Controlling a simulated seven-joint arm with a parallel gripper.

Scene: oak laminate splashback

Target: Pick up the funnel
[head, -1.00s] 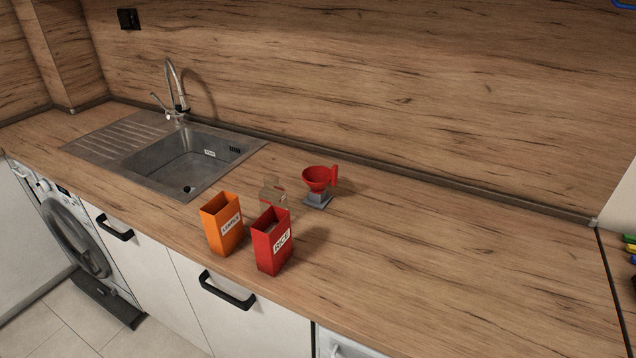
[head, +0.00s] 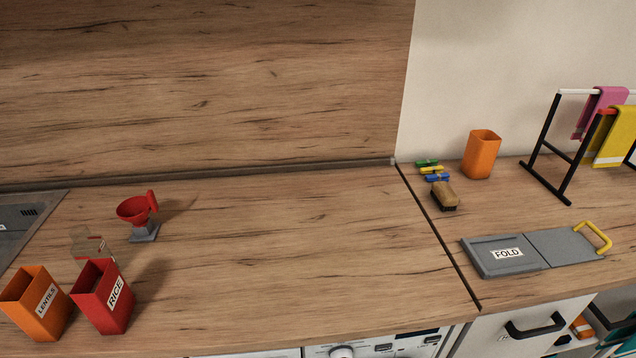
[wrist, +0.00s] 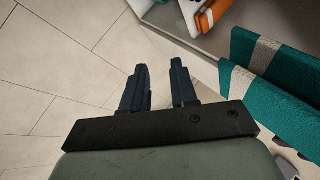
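The red funnel (head: 133,209) stands upright on a small grey stand (head: 145,233) on the wooden counter, at the left of the head view. Its handle points up and to the right. My gripper (wrist: 160,72) shows only in the wrist view. Its two dark fingers are apart with nothing between them, above the tiled floor. The funnel is not in the wrist view, and my gripper is away from it.
An orange LENTILS box (head: 38,303) and a red RICE box (head: 104,297) stand in front of the funnel, with a clear container (head: 92,246) behind them. The counter right of the funnel is free. A grey FOLD board (head: 505,254) lies farther right. Teal cloth (wrist: 275,105) hangs near my gripper.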

